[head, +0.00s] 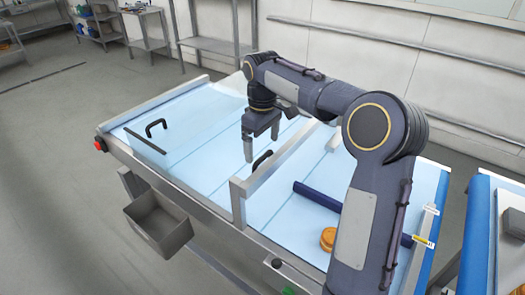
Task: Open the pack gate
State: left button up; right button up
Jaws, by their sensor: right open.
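My right gripper (261,143) hangs over the light blue belt (214,128), pointing down with its fingers apart and nothing between them. A black handle (262,160) shows just beside its fingertips, at a pale upright gate (246,190) that crosses the belt. I cannot tell whether the fingers touch that handle. A second, clear panel (140,141) with a black handle (156,127) stands at the left end of the belt. No readable label shows which one is the pack gate. My left gripper is not in view.
Orange-brown rounds (328,238) lie on the belt right of the gate, near a dark blue bar (318,197). A grey bin (157,222) hangs at the front side. A red button (99,144) is at the left corner.

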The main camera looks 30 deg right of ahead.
notch_tip(320, 180, up, 4)
jog(key=shift+r, duration=0.3)
dwell(0.3)
jog(key=shift+s, duration=0.1)
jog(key=s+a+m+t+y, duration=0.1)
jog(key=s+a+t, duration=0.15)
jog(key=s, duration=0.55)
jog(key=s+a+m+t+y, duration=0.1)
jog(key=s+a+m, duration=0.15)
jog(key=s, duration=0.45)
jog(key=s+a+f+m+t+y, duration=0.1)
jog(key=s+a+f+m+t, duration=0.1)
jog(key=s+a+f, duration=0.5)
jog(key=s+f+m, duration=0.1)
jog(key=s+f, duration=0.1)
jog(key=s, duration=0.3)
jog(key=shift+s+a+y, duration=0.15)
jog(key=shift+y, duration=0.25)
